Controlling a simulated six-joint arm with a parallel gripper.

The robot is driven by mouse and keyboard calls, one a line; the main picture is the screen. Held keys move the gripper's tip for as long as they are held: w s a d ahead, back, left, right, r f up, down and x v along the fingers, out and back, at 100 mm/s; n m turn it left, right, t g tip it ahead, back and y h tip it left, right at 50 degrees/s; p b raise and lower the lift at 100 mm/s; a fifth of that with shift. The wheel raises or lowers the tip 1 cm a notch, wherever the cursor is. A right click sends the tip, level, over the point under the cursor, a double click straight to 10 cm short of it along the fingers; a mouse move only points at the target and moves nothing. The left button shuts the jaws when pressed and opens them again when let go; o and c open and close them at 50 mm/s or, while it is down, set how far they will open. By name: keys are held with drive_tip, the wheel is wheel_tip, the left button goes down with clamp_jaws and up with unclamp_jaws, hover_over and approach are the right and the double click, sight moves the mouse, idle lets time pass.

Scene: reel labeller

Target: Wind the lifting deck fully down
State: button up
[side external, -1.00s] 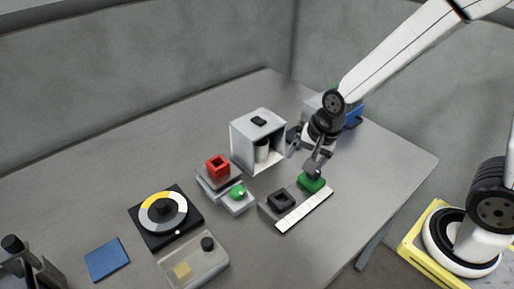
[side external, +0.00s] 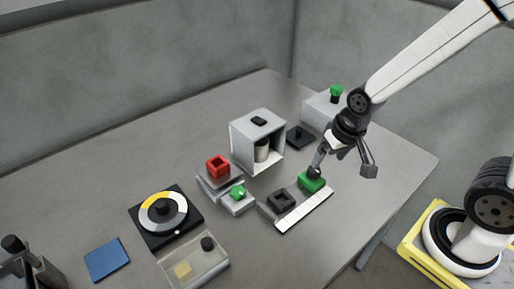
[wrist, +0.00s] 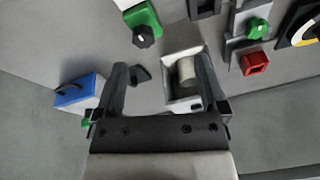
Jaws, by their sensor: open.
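The likely lifting deck (side external: 214,182) is a grey stepped unit with a red hollow block (side external: 218,166) on top and a green knob (side external: 237,193) on its lower front part. In the wrist view, the red block (wrist: 255,63) and green knob (wrist: 257,28) show at upper right. The deck's height above its base is hard to tell. My gripper (side external: 343,167) is open and empty, to the right of the deck and apart from it. In the wrist view my gripper's fingers (wrist: 162,70) are spread, with nothing between them held.
A white open box (side external: 270,121) holding a pale cylinder stands behind the deck. A green block (side external: 312,182) and a white strip (side external: 304,210) lie near my gripper. A dial (side external: 163,211) and blue pad (side external: 107,260) are at left. A blue box (wrist: 77,92) shows in the wrist view.

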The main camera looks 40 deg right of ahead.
drive_tip(key=shift+s+d+n, duration=0.3)
drive_tip(key=shift+s+n, duration=0.1)
drive_tip(key=shift+n, duration=0.35)
drive_tip(key=shift+s+d+n, duration=0.3)
drive_tip(key=shift+s+n, duration=0.1)
drive_tip(key=shift+n, duration=0.35)
drive_tip(key=shift+w+r, duration=0.1)
drive_tip(key=m+g, duration=0.3)
drive_tip(key=m, duration=0.1)
hover_over(237, 190)
wheel_tip(237, 190, down, 4)
drive_tip(key=shift+r, duration=0.1)
drive_tip(key=shift+f, duration=3.9)
clamp_jaws()
